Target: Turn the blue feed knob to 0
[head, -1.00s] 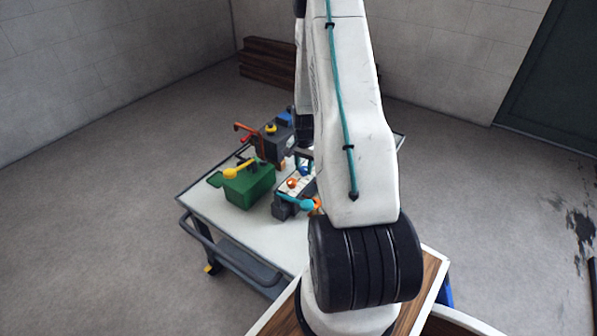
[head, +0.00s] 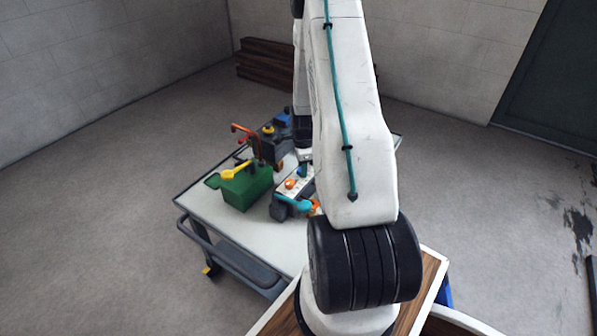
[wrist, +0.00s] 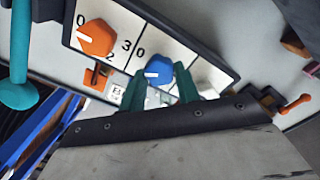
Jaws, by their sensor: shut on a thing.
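The blue feed knob (wrist: 158,69) sits on a white panel (wrist: 205,72) with a dark frame in the wrist view. Its white pointer mark faces the left side of the picture. A printed 0 stands just up and left of the knob; its other numbers are hidden. My gripper (wrist: 160,88) has its teal fingers on both sides of the knob and is shut on it. In the head view my arm hides the gripper and most of the panel.
An orange knob (wrist: 97,37) with its own numbers sits left of the blue one. A teal lever (wrist: 19,92) stands at the far left. In the head view a green box (head: 246,186) with a yellow lever stands on the cart (head: 208,219), left of the panel.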

